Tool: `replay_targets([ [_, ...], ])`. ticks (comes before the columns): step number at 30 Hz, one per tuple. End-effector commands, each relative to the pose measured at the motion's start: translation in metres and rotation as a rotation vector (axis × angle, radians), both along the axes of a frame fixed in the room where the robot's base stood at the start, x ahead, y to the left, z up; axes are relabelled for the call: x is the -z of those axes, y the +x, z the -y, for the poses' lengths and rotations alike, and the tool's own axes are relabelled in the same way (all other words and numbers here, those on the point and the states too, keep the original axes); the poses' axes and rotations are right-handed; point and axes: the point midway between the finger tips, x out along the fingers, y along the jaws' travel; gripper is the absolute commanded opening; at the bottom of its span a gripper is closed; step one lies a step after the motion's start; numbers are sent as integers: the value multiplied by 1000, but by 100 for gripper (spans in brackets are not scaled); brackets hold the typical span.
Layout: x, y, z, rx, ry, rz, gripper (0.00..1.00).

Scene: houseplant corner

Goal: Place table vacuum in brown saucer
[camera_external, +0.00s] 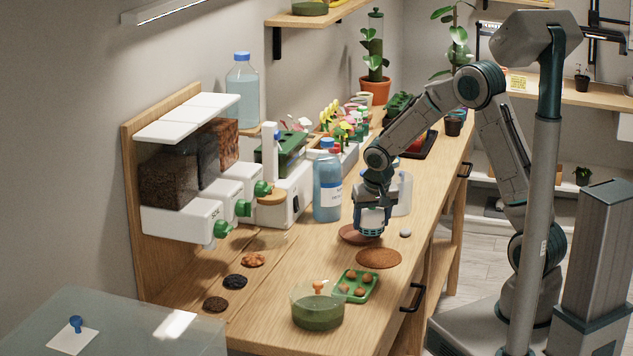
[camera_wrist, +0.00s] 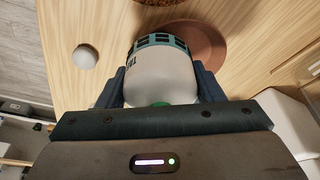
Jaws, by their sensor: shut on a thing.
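The table vacuum (camera_external: 371,219) is a small cream body with a slotted teal end. My gripper (camera_external: 372,205) is shut around its sides and holds it with the teal end down. The vacuum also shows between the fingers in the wrist view (camera_wrist: 160,75). The brown saucer (camera_external: 349,234) is a shallow reddish-brown round dish on the bench. It also shows in the wrist view (camera_wrist: 214,47), partly hidden behind the vacuum. The vacuum overlaps one side of the saucer in both views. I cannot tell whether its lower end touches the saucer.
A round patch of brown material (camera_external: 379,258) lies in front of the saucer. A small pale round object (camera_external: 405,233) lies to the right. A blue bottle (camera_external: 327,185) and a whitish container (camera_external: 402,193) stand close by. A green tray (camera_external: 357,286) and a green bowl (camera_external: 318,308) are nearer.

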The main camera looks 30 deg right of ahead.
Motion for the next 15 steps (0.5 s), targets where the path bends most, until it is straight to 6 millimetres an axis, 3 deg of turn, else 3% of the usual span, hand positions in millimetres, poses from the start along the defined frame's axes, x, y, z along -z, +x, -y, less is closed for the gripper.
replay_targets([
  [5, 5, 0, 0, 0, 1, 1, 29],
  [6, 5, 0, 0, 0, 0, 0, 66],
  [8, 4, 0, 0, 0, 0, 0, 83],
  [15, 4, 0, 0, 0, 0, 0, 83],
])
